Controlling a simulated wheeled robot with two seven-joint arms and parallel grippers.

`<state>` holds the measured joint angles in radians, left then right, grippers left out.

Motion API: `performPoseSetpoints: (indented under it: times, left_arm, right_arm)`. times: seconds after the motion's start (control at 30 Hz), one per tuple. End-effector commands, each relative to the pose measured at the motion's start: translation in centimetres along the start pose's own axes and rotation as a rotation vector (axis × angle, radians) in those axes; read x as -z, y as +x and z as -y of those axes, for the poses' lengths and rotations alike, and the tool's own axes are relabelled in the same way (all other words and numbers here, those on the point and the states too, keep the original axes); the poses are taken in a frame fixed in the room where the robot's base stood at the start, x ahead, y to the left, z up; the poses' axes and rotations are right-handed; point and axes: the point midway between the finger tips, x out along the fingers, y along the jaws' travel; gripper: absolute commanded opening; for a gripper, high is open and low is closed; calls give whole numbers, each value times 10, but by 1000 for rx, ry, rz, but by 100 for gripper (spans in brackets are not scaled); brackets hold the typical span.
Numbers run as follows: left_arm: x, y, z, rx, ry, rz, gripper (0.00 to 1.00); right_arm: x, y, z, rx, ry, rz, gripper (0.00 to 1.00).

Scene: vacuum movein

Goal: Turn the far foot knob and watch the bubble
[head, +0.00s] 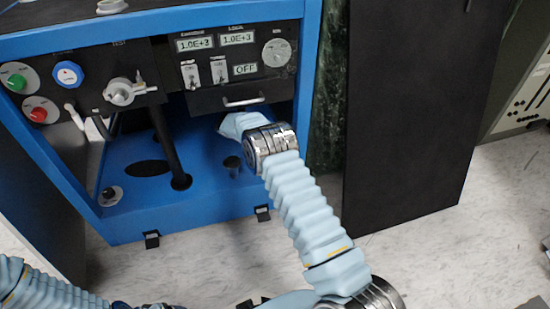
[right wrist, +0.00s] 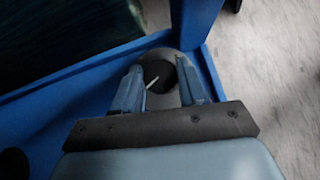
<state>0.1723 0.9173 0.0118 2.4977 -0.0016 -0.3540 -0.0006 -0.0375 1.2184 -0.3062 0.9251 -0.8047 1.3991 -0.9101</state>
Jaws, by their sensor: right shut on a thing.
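The far foot knob (right wrist: 160,76) is a dark round knob with a white pointer line, set on a grey rounded mount in the blue frame's corner. In the right wrist view, my right gripper (right wrist: 161,88) has its fingers on both sides of the knob and is shut on it. In the head view, my right arm reaches into the blue cabinet and hides this knob and the gripper. A small round dark fitting (head: 110,195) with a pale spot sits at the front left of the base; I cannot tell whether it holds the bubble. My left gripper is out of view.
The blue cabinet (head: 185,222) has a control panel (head: 205,72) above my arm, with a drawer handle (head: 242,101). A black panel (head: 410,120) stands to the right. The floor in front is clear.

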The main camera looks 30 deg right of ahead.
Motion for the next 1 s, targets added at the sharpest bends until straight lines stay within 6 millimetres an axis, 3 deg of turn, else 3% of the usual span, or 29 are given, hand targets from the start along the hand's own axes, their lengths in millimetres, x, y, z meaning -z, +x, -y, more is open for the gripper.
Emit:
performPoseSetpoints:
  times: [0.3, 0.93, 0.97, 1.0]
  left_arm:
    - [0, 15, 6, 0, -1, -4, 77]
    - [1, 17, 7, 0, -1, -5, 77]
    - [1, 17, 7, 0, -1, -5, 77]
    - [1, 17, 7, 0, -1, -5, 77]
  right_arm:
    - [2, 2, -1, 107, 104, -1, 11]
    - [0, 1, -1, 139, 134, 1, 11]
    - [0, 1, -1, 139, 134, 1, 46]
    - [0, 1, -1, 138, 134, 1, 52]
